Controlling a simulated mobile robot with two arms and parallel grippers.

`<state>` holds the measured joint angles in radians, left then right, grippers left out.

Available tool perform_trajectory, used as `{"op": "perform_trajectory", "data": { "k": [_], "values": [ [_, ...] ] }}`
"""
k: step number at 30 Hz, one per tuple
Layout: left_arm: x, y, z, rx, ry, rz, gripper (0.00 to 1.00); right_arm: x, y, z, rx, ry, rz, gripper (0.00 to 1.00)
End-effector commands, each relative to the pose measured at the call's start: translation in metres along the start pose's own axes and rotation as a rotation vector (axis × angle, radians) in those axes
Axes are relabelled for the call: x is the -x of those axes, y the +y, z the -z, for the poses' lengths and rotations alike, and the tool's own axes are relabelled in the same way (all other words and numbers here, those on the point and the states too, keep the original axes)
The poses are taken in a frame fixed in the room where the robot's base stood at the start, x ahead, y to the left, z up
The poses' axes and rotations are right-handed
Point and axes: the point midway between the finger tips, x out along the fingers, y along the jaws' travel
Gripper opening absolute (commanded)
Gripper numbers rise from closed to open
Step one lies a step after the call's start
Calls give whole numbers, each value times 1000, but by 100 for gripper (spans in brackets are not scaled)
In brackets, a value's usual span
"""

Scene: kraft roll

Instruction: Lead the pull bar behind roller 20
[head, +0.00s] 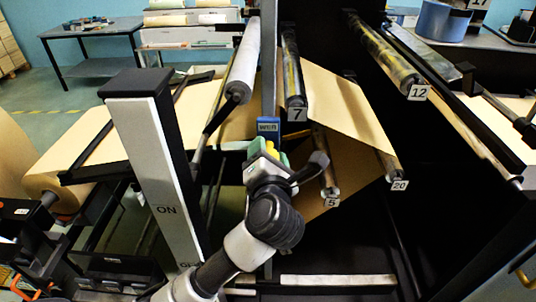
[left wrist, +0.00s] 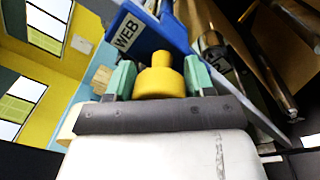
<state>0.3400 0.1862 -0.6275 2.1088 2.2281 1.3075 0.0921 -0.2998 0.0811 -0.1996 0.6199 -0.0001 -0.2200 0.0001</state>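The pull bar shows as a blue block (head: 268,125) marked WEB, with a yellow knob (left wrist: 158,80) on its near side. My left gripper (head: 267,150) has its green fingers against both sides of this knob. The blue block (left wrist: 150,35) is just beyond the fingers in the left wrist view. Roller 20 (head: 390,166) is to the right of the gripper, with its number tag on its near end. The bar is left of roller 20 and apart from it. Much of roller 20 is hidden by brown paper. My right gripper is not in view.
Roller 7 (head: 292,75) is above right of the bar, roller 5 (head: 327,170) is close right of my gripper, and roller 12 (head: 385,55) is at upper right. Brown paper (head: 345,105) slopes between rollers 7 and 20. A white post (head: 165,185) marked ON stands left.

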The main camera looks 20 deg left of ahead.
Motion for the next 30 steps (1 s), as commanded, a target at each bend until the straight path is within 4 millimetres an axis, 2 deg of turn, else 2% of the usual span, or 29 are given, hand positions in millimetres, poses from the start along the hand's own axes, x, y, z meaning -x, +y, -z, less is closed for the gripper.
{"op": "perform_trajectory", "data": {
  "k": [1, 8, 13, 30],
  "values": [
    [0, 0, 0, 0, 0, 0, 45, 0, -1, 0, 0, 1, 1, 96],
    [0, 0, 0, 0, 0, 0, 11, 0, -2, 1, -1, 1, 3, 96],
    [1, -7, 0, 2, 1, 2, 11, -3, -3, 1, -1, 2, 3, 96],
    [5, -54, -9, 2, 0, 3, 11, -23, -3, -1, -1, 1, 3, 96]
  ]
}}
